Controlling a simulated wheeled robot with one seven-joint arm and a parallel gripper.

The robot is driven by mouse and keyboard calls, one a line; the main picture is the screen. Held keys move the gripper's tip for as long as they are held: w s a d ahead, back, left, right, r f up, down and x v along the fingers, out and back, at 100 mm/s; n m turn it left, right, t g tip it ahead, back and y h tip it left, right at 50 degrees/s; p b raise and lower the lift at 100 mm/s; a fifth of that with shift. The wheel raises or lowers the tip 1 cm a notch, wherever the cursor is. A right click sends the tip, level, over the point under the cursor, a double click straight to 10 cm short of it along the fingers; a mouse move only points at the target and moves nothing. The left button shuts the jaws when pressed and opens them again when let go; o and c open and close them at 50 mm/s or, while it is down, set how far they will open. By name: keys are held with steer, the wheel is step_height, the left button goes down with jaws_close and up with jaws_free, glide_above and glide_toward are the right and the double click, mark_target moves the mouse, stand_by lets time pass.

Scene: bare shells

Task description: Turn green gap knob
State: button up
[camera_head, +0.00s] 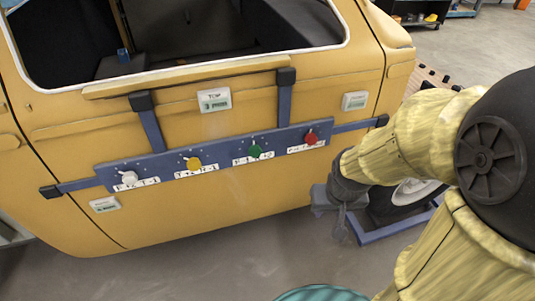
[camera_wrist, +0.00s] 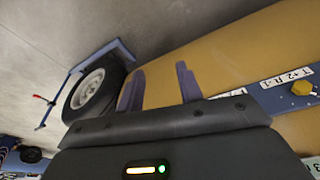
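The green knob (camera_head: 255,151) is third from the left on a blue panel (camera_head: 222,159) fixed across the side of a yellow vehicle shell. A white knob (camera_head: 129,178), a yellow knob (camera_head: 193,163) and a red knob (camera_head: 310,138) share the panel, with white labels beside them. My gripper (camera_head: 340,215) is below and right of the panel, apart from the green knob. In the wrist view my gripper (camera_wrist: 160,70) has its two fingers apart with nothing between them. The yellow knob (camera_wrist: 302,88) shows at the right there; the green knob is out of that view.
The yellow shell (camera_head: 230,205) fills the left and middle. Dark brackets and a ledge rise above the panel. A wheel (camera_wrist: 95,92) on a blue frame stands beyond my gripper. A teal round object (camera_head: 322,294) is at the bottom edge. Grey floor lies clear below the shell.

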steer(key=o, duration=0.3)
steer(key=shift+o, duration=1.4)
steer(key=shift+w+f, duration=0.15)
steer(key=shift+f, duration=0.05)
steer(key=w+a+f+n+t+y+b, duration=0.2)
steer(key=w+a+f+t+b, duration=0.2)
steer(key=b, duration=1.3)
steer(key=w+a+f+n+t+y+b, duration=0.2)
steer(key=w+a+f+t+b, duration=0.2)
steer(key=a+t+b, duration=0.5)
steer(key=w+t+b, duration=0.1)
steer(key=t+b, duration=0.1)
steer(key=b, duration=0.6)
steer(key=shift+w+a+f, duration=0.15)
steer(key=shift+a+f, duration=0.25)
steer(key=shift+w, duration=0.1)
